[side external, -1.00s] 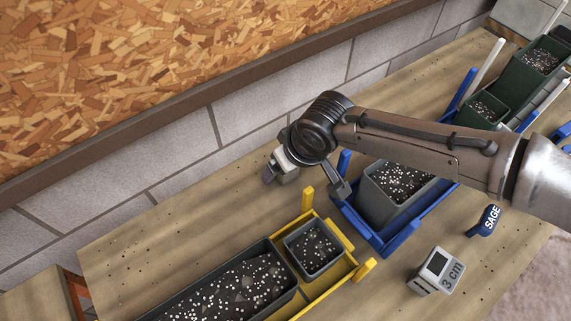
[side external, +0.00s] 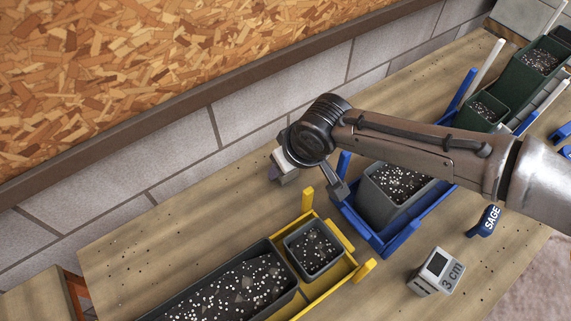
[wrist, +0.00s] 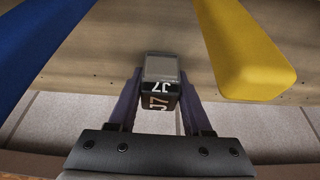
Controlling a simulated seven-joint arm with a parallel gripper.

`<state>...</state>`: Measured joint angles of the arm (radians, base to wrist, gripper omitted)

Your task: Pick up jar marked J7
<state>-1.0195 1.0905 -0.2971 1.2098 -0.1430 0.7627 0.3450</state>
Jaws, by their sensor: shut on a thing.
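The jar marked J7 (wrist: 158,98) is a small dark block-shaped jar with white J7 lettering and a grey top face. In the wrist view it sits between the two purple-grey fingers of my gripper (wrist: 160,73), which are shut on it from both sides. In the side view my gripper (side external: 275,171) is by the wall side of the bench, left of the blue frame and beyond the yellow one. The jar cannot be made out clearly there, and my wrist hides part of the gripper.
A yellow frame (side external: 343,271) with soil-filled grey pots and a blue frame (side external: 391,243) with a larger grey soil pot (side external: 385,204) stand close by. Their posts stick up near my gripper. A 3 cm block (side external: 436,272) and a SAGE tag (side external: 485,221) lie in front.

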